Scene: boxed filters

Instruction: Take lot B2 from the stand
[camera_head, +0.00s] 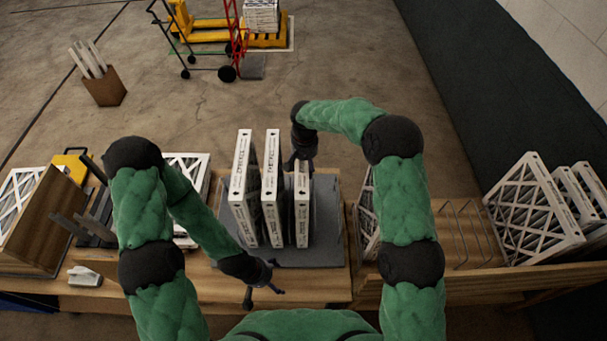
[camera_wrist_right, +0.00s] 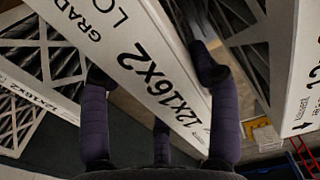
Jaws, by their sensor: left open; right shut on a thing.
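Three white-framed filters stand upright side by side on the grey stand (camera_head: 325,225): the left filter (camera_head: 241,190), the middle filter (camera_head: 271,190) and the right filter (camera_head: 302,210). Their edge print is too small to read a lot in the head view. My right gripper (camera_head: 301,163) is shut on the right filter at its far upper end. In the right wrist view the fingers (camera_wrist_right: 155,75) straddle the held filter's edge (camera_wrist_right: 175,85), printed "12X16X2"; its lot text is cut off. My left gripper (camera_head: 264,288) is open and empty near the stand's front edge.
A wire-slotted rack (camera_head: 465,240) and leaning filters (camera_head: 535,215) are at the right. More filters (camera_head: 190,170) and a wooden bin (camera_head: 38,220) are at the left. A cardboard box (camera_head: 104,88) and a red hand truck (camera_head: 236,45) stand on the floor beyond.

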